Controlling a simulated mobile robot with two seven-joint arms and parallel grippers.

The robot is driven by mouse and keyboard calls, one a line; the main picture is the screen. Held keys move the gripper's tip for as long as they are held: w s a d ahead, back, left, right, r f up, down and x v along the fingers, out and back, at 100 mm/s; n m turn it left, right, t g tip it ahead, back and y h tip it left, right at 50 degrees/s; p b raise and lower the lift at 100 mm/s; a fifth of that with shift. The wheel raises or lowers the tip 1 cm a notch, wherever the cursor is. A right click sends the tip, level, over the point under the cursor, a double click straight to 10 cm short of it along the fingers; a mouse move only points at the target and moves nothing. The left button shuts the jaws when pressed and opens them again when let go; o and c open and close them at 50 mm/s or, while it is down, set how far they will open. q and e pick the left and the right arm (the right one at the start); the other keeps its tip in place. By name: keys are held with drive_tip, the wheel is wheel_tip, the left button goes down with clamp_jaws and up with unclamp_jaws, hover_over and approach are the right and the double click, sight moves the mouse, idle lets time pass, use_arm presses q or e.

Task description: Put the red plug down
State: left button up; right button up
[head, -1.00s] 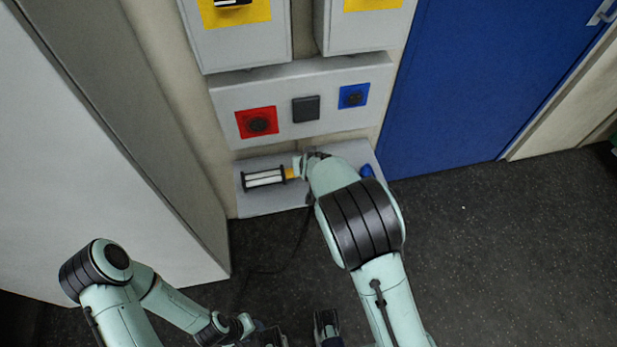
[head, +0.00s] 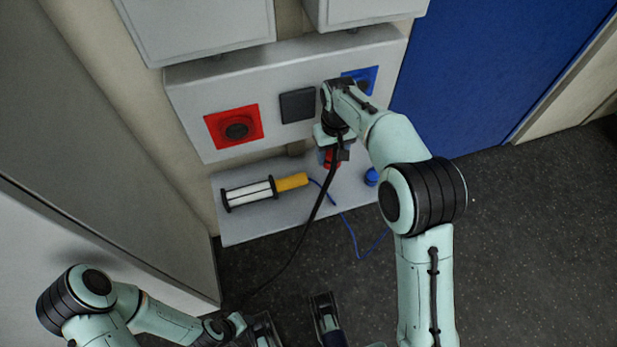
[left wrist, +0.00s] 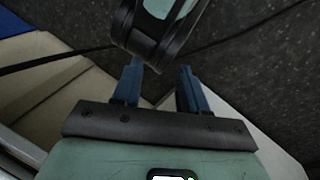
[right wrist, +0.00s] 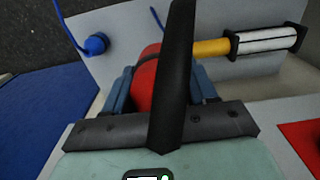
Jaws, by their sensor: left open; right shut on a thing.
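My right gripper (head: 334,152) is shut on the red plug (head: 332,160) and holds it over the grey shelf (head: 245,226). In the right wrist view the red plug (right wrist: 146,82) sits between the blue fingers of my right gripper (right wrist: 162,90); a black strip in front hides part of it. I cannot tell whether the plug touches the shelf. My left gripper (left wrist: 160,88) is open and empty, seen in the left wrist view.
A work lamp with a yellow handle (head: 292,182) lies on the shelf's left; a blue plug (head: 371,177) is on its right. Above are red (head: 234,127), black (head: 297,105) and blue (head: 362,80) panel fittings. A blue cable (head: 352,232) hangs off the front edge.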

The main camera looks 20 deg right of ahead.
drive_tip(key=f+b, duration=0.3)
drive_tip(key=f, duration=1.1)
drive_tip(key=shift+s, duration=0.2)
use_arm(q)
drive_tip(key=w+a+f+t+y+b, duration=0.1)
drive_tip(key=w+a+f, duration=0.2)
drive_tip(key=f, duration=0.3)
drive_tip(key=shift+w+a+f+b, duration=0.2)
drive_tip(key=shift+w+a+b, duration=0.1)
drive_tip(key=shift+w+b, duration=0.15)
use_arm(e)
wheel_tip(320, 180, down, 5)
drive_tip(key=shift+f, duration=0.1)
drive_tip(key=o, duration=1.4)
drive_tip(key=shift+f, duration=0.15)
use_arm(q)
drive_tip(key=shift+s+f+n, duration=0.1)
drive_tip(key=shift+n, duration=0.2)
